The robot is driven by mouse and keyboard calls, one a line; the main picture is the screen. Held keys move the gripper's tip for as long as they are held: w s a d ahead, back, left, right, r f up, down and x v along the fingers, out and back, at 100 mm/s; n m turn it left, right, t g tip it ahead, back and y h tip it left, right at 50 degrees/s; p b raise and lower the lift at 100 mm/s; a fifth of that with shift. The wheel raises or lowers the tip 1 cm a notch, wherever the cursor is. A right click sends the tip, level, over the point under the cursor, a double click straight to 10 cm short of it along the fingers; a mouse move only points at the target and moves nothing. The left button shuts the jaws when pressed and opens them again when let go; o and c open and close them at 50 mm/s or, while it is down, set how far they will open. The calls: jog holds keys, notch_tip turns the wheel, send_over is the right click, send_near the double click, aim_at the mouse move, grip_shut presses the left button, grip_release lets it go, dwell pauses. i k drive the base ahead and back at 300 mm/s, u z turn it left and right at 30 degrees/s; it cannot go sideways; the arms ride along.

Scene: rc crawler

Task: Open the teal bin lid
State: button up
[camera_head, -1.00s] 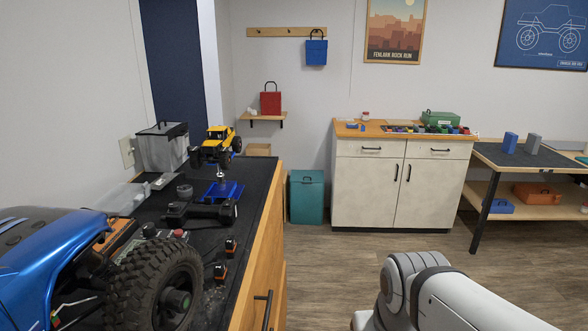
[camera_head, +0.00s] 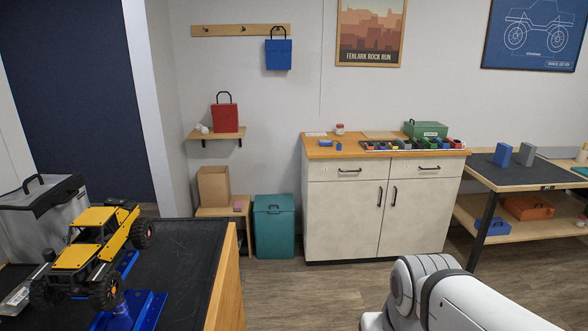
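The teal bin (camera_head: 274,232) stands on the floor against the back wall, just left of the white cabinet. Its teal lid (camera_head: 273,203) lies flat on top and looks shut. A small dark mark shows near the top of its front. The white arm part at the lower right is mine. My gripper is outside the view, so its state is hidden. The bin is some way ahead, with nothing touching it from my arm.
A black-topped workbench (camera_head: 180,268) with a yellow crawler (camera_head: 88,255) on a blue stand fills the lower left. A white cabinet (camera_head: 342,212) stands right of the bin, and a low wooden shelf (camera_head: 222,212) with a cardboard box stands left. Wooden floor (camera_head: 300,290) is clear before the bin.

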aim_at(279, 203)
jog(key=u, duration=0.05)
jog(key=i, duration=1.5)
jog(key=u, duration=0.4)
jog(key=i, duration=1.3)
jog(key=u, duration=0.45)
jog(key=i, duration=1.1)
jog(key=u, duration=0.3)
